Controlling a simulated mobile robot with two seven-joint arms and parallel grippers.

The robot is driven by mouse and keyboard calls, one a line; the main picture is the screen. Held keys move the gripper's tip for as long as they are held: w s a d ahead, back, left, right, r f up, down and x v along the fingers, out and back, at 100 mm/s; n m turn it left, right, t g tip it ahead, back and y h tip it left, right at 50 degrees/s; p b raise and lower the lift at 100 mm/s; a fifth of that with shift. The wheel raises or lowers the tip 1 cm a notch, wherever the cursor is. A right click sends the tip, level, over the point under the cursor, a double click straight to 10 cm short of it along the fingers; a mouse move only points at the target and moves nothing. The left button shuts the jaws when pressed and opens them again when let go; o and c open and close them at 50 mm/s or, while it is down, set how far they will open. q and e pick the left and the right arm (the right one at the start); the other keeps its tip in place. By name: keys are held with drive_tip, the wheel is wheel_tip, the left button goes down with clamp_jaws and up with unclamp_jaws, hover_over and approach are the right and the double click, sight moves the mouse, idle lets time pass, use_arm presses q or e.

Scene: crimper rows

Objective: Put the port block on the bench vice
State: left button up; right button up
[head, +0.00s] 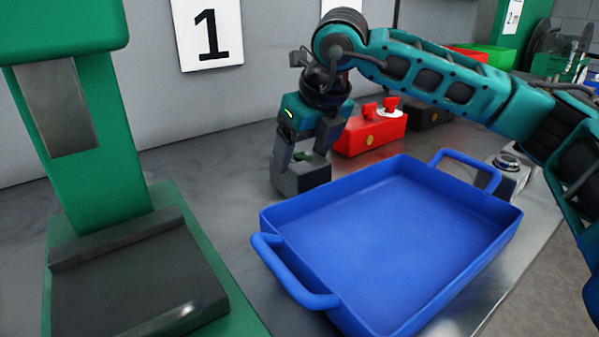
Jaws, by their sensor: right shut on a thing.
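My right gripper (305,158) reaches down behind the blue tray, with its arm coming in from the right. It is shut on a dark grey block (303,180), which seems to be the port block. A small green patch shows between the fingers. The block is at or just above the bench top; I cannot tell whether it touches. I cannot make out the bench vice for certain. My left gripper is not in view.
A blue tray (291,214) with two handles stands empty on the grey bench. A green press (170,195) stands at the left. A red block (370,135) with two knobs, a black block (432,112) and a grey button box (510,178) sit farther back and right.

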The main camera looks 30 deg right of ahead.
sight(303, 159)
clamp_jaws()
drive_tip(key=shift+w+r, duration=0.1)
drive_tip(key=shift+r, duration=0.1)
drive_tip(key=shift+r+p, duration=0.45)
drive_tip(key=shift+p, duration=0.05)
wheel_tip(303, 159, up, 19)
drive_tip(key=p, duration=0.3)
drive_tip(key=shift+r+p, duration=0.2)
drive_tip(key=shift+p, duration=0.2)
